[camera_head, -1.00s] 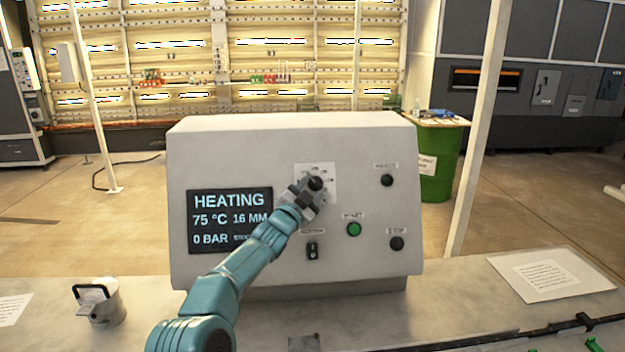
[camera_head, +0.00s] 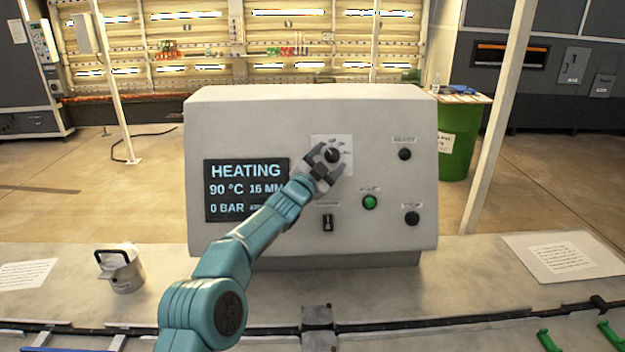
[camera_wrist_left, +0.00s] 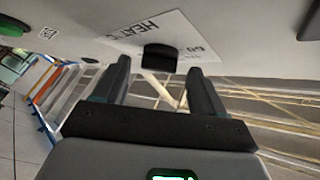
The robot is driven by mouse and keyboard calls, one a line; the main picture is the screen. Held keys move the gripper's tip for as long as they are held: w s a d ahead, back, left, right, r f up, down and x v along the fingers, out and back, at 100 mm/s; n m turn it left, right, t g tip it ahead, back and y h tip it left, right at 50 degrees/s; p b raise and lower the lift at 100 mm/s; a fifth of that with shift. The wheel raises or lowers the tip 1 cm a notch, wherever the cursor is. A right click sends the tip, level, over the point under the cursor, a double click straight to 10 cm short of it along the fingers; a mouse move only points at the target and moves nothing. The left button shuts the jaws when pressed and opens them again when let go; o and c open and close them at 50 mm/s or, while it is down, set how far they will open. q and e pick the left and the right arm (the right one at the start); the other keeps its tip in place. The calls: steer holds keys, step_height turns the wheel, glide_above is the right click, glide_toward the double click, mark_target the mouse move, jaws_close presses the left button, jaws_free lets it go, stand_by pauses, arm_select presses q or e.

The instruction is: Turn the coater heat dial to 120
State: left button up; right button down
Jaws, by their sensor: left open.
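The coater control box (camera_head: 300,115) stands on the bench. Its black heat dial (camera_head: 332,155) sits on a white label plate in the upper middle of the panel. The screen (camera_head: 245,190) reads HEATING, 90 °C, 16 MM and 0 BAR. My left gripper (camera_head: 326,160) is at the dial with its fingers apart. In the left wrist view the dial (camera_wrist_left: 160,57) shows beyond and between the open fingertips (camera_wrist_left: 160,75), with a gap on each side. Part of the label is hidden by the gripper in the head view. My right gripper is not in view.
A green button (camera_head: 369,202), a black stop button (camera_head: 412,218), an upper right button (camera_head: 404,154) and a switch (camera_head: 327,222) are close to the dial. A grey metal can (camera_head: 122,270) stands on the bench at left.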

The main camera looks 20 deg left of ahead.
arm_select(q)
steer(key=b+v, duration=1)
steer(key=v, duration=0.5)
steer(key=shift+s+f, duration=0.2)
steer(key=shift+s, duration=0.1)
